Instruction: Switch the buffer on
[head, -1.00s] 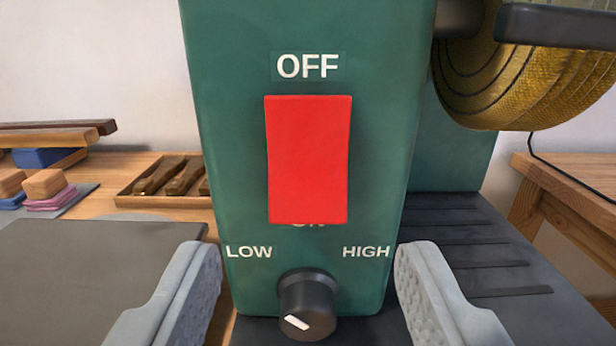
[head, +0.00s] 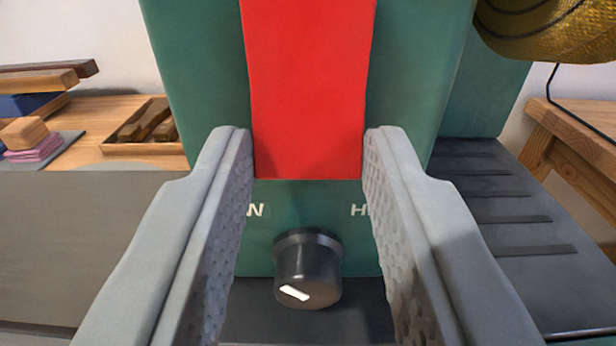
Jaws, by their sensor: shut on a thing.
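The green buffer housing (head: 205,75) fills the middle of the view, with a large red switch (head: 308,90) on its front. The top of the switch and the OFF label are out of frame. My gripper (head: 309,140) is shut on the lower part of the red switch, one grey finger at each side edge. A black speed knob (head: 308,268) with a white mark sits below the switch, between the fingers but clear of them. The fingers partly hide the labels beside the knob. A yellow buffing wheel (head: 530,28) shows at the top right.
A wooden tray (head: 160,148) of brown pieces lies on the bench at left. Wooden blocks (head: 28,133) and pink cloths (head: 38,150) are further left. A dark slotted base (head: 500,215) and a wooden stand (head: 575,140) are at right.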

